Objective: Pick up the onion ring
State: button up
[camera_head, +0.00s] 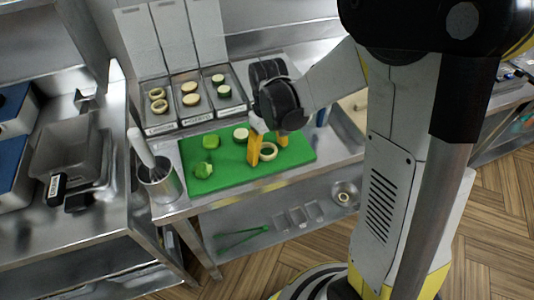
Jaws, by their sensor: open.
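A pale onion ring (269,155) lies on the right half of the green cutting board (298,147). My gripper (267,150), with yellow-orange fingers, is open and low over the board at the ring. One finger stands in front of the ring's left side and the other is behind its right side. I cannot tell whether the fingers touch the ring. More onion rings (159,106) lie in the left compartment of the labelled container behind the board.
A metal cup with a utensil (160,182) stands left of the board. Round slices (191,99) fill other compartments. A fryer basket (68,150) is at far left.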

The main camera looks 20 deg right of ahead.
jog(key=shift+r, duration=0.1)
jog(key=c, duration=1)
jog(key=shift+r, duration=0.3)
notch_tip(320, 180, up, 4)
jog(key=shift+r+p, duration=0.1)
jog(key=shift+p, duration=1.15)
jog(key=s+d+r+p, duration=0.1)
jog(key=d+r, duration=0.1)
jog(key=d, duration=0.1)
jog(key=s+d+r+p, duration=0.1)
jog(key=s+d+r, duration=0.1)
jog(key=d, duration=0.2)
jog(key=s+d+r+p, duration=0.1)
jog(key=s+d+r, duration=0.1)
jog(key=d, duration=0.1)
jog(key=shift+s+d+r, duration=0.1)
jog(key=shift+d, duration=0.1)
